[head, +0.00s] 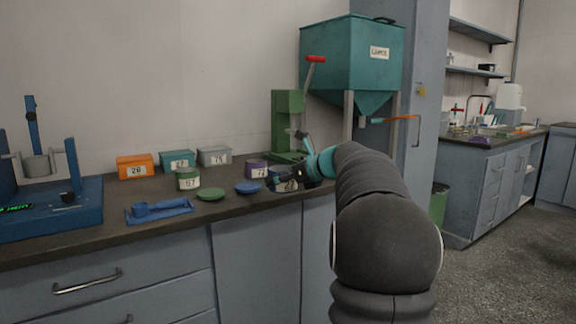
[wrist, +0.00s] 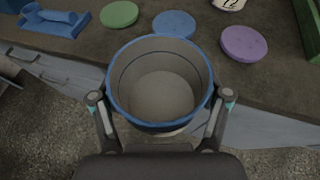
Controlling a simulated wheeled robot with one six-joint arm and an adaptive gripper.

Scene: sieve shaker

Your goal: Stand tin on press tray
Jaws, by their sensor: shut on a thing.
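My gripper (head: 292,178) is shut on a blue-rimmed open tin (wrist: 122,106). In the wrist view its fingers grip it on both sides, and it is upright with a plain grey-beige inside. In the head view the blue tin (head: 287,186) is partly covered by my gripper, near the counter's front edge. The green press (head: 287,110) with a red-tipped lever stands behind and beyond my gripper. Its base, the press tray (head: 284,157), is partly hidden by my arm. A green part of the press shows at the right of the wrist view (wrist: 309,25).
A purple tin (head: 257,169), a green tin (head: 188,179) and several labelled boxes (head: 177,160) stand on the counter. Green (wrist: 119,14), blue (wrist: 174,24) and purple (wrist: 244,43) lids lie before the held tin. A teal hopper (head: 350,55) hangs behind; a blue scoop rest (head: 160,211) lies left.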

